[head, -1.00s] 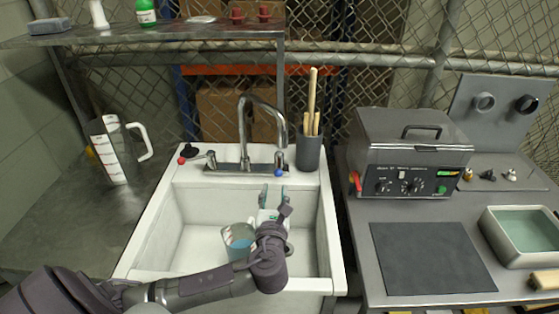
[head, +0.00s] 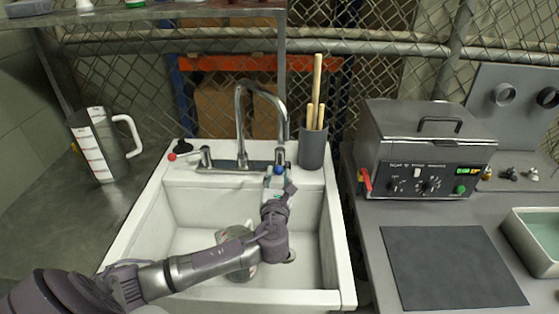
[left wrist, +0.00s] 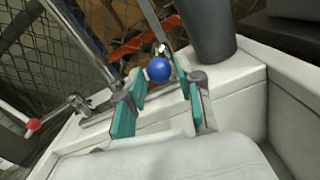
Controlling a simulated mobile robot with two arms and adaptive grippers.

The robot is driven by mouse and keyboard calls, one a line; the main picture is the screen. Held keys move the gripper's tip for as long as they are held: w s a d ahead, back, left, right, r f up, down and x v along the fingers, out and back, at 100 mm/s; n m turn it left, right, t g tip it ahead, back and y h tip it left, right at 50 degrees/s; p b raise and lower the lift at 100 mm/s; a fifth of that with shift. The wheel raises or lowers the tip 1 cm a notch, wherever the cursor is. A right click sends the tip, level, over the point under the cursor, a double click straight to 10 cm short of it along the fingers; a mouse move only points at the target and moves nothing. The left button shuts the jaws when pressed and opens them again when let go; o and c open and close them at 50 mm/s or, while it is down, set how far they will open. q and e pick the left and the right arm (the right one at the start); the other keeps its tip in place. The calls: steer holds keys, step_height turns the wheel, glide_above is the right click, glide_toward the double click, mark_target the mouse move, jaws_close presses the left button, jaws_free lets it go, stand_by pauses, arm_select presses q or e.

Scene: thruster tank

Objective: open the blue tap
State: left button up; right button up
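The blue tap (head: 279,171) is a round blue knob at the right end of the faucet base behind the sink. It shows as a blue ball in the left wrist view (left wrist: 159,69). My left gripper (head: 275,179) is at the sink's back edge, just in front of the knob. In the left wrist view its two teal-padded fingers (left wrist: 160,88) are apart, with the knob showing between their tips. I cannot tell whether either finger touches it. The curved metal faucet (head: 241,120) rises to the left. My right gripper is not in view.
A red-tipped tap (head: 172,157) is at the faucet's left. A grey holder (head: 313,149) with wooden sticks stands close right of the blue tap. A beaker (head: 236,262) is in the sink (head: 190,215), partly behind my left arm. A measuring jug (head: 95,150) stands left.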

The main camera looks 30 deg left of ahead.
mark_target(280, 154)
arm_select(q)
steer(key=x, duration=0.7)
jaws_close()
